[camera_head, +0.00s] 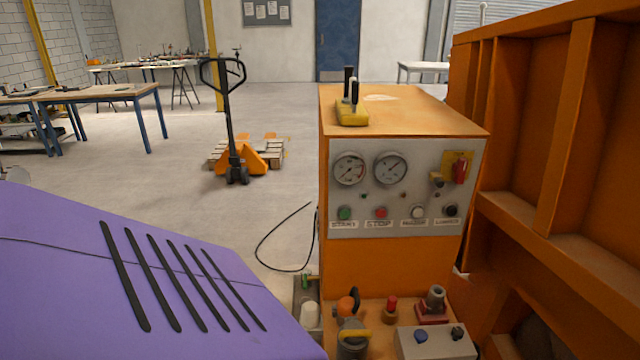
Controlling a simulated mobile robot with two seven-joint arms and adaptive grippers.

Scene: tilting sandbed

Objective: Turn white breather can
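A small white rounded can (310,314), which looks like the breather can, stands low at the left side of the orange power unit (383,262). It is near the bottom of the head view, with a small green-topped fitting (307,282) just behind it. Its lower part is hard to make out. Neither of my grippers shows in this view.
A purple slotted panel (130,265) fills the lower left. Beside the can are a yellow-handled valve (353,335), a red-capped fitting (390,308) and a grey button box (436,343). An orange ribbed wall (560,130) closes the right. A pallet jack (236,150) stands behind on open floor.

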